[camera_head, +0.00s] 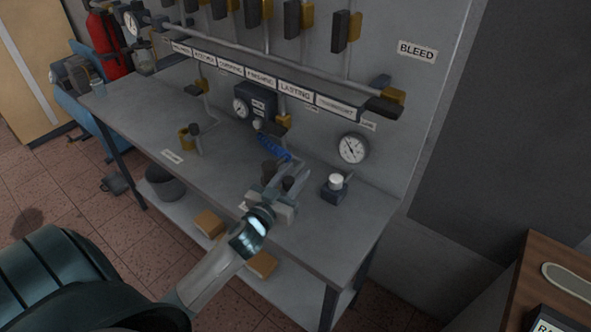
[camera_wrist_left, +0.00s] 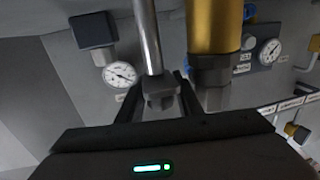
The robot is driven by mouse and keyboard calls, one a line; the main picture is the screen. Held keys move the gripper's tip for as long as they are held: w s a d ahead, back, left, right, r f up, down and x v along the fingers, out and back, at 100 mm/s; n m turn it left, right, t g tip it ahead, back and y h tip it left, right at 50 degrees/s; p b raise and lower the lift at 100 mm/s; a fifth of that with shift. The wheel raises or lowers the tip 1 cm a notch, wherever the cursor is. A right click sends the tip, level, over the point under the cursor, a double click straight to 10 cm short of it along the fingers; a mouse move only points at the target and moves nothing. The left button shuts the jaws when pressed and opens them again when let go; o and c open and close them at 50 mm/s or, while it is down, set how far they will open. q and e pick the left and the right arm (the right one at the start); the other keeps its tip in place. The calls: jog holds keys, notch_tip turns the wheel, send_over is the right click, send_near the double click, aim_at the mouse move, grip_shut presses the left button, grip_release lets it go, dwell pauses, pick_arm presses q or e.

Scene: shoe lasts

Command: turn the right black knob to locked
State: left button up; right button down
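My left gripper (camera_head: 283,180) reaches over the grey bench, with its fingers around or just above a small dark knob (camera_head: 289,183). A second dark knob (camera_head: 268,169) stands just behind and left of it. In the left wrist view my gripper (camera_wrist_left: 160,98) has its two dark fingers apart, with a dark hexagonal piece (camera_wrist_left: 160,90) on a chrome rod between or beyond them. I cannot tell whether the fingers touch it. No locked marking is readable. My right gripper is not in view.
A small dark block with a white cap (camera_head: 335,184) stands right of the gripper, before a round gauge (camera_head: 352,149). A blue part (camera_head: 273,148) lies behind the gripper. A brass cylinder (camera_wrist_left: 214,28) is close by in the left wrist view. The bench's right front (camera_head: 340,245) is clear.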

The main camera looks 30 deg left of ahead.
pick_arm(q)
jog(key=shift+w, duration=0.4)
jog(key=c, duration=0.8)
jog(key=shift+o, duration=0.2)
